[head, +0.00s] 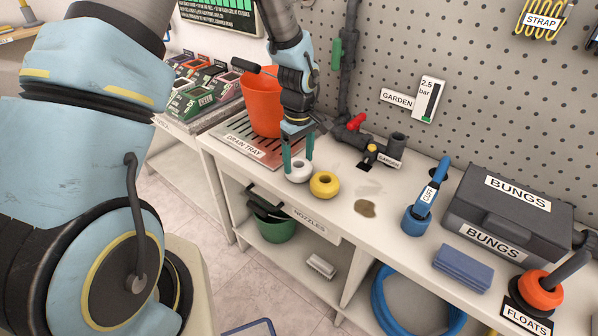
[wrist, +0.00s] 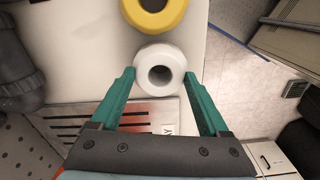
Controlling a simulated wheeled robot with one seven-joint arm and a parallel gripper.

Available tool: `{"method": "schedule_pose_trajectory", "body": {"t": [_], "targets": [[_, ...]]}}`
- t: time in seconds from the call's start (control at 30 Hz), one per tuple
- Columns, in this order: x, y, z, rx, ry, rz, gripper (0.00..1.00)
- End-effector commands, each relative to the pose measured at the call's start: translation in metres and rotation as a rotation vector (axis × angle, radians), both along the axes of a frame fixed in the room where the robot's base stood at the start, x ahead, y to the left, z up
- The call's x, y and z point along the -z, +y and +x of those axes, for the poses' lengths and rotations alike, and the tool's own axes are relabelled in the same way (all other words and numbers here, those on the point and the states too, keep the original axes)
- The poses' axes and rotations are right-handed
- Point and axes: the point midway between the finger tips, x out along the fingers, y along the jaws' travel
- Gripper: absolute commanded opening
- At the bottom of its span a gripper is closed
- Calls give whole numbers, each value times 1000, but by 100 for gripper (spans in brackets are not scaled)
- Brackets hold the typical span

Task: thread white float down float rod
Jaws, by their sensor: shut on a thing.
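The white float (head: 298,171) is a ring with a round hole, at the bench's front edge left of the yellow float (head: 324,185). My gripper (head: 297,160) points down at it, with its green fingers on either side and shut on it. The wrist view shows the white float (wrist: 160,70) between the fingertips (wrist: 160,77), its hole clear, close to the yellow float (wrist: 153,12). I cannot tell whether it is lifted. The float rod (head: 572,267) is grey and slanted at the far right, with an orange float (head: 540,290) around it on the base labelled FLOATS.
Grey pipework (head: 365,138) is behind. An orange bucket (head: 262,103) stands on the drain tray (head: 243,138).

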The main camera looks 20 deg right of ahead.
Motion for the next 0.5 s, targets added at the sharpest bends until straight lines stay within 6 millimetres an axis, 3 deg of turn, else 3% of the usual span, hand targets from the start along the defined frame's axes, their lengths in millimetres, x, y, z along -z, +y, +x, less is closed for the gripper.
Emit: {"method": "schedule_pose_trajectory", "body": {"t": [0.5], "targets": [[-18,0,0,-1,0,0,12]]}}
